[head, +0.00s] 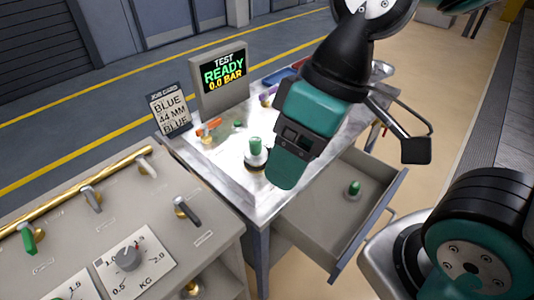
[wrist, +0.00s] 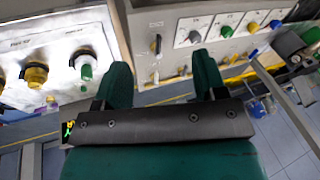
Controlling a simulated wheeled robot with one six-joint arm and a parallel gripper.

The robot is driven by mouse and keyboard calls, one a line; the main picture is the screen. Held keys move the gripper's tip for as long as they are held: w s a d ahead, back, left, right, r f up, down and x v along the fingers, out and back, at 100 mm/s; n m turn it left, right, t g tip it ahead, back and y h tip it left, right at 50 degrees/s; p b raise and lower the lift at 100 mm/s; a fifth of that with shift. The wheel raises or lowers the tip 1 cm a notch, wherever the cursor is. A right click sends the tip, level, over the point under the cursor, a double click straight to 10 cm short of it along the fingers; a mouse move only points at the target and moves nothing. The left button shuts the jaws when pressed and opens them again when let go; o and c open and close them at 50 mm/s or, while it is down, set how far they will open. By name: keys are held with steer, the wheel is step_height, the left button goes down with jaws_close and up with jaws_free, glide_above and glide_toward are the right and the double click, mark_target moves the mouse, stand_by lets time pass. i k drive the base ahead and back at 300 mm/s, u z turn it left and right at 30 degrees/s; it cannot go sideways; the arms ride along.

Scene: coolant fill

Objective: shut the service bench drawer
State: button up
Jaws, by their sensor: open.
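The service bench drawer (head: 325,232) stands pulled out from under the bench top in the head view, its front panel (head: 370,228) and handle (head: 387,216) out at the right. A small green-topped fitting (head: 353,189) is inside it. My gripper (head: 286,168) is above the bench top, left of the drawer and apart from its handle. In the wrist view my gripper (wrist: 163,82) shows two teal fingers spread apart with nothing between them. I cannot make out the drawer in the wrist view.
The service bench (head: 203,152) carries a test display (head: 222,78) reading READY, a job card (head: 168,108), a green-capped fitting (head: 255,150) and small coloured parts. A control console (head: 150,205) with levers and a dial stands at the left. Open floor lies right of the bench.

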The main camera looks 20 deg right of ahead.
mark_target(329, 229)
steer(key=u, duration=0.05)
steer(key=k, duration=1.1)
steer(key=z, duration=0.65)
steer(key=i, duration=0.65)
steer(key=z, duration=0.15)
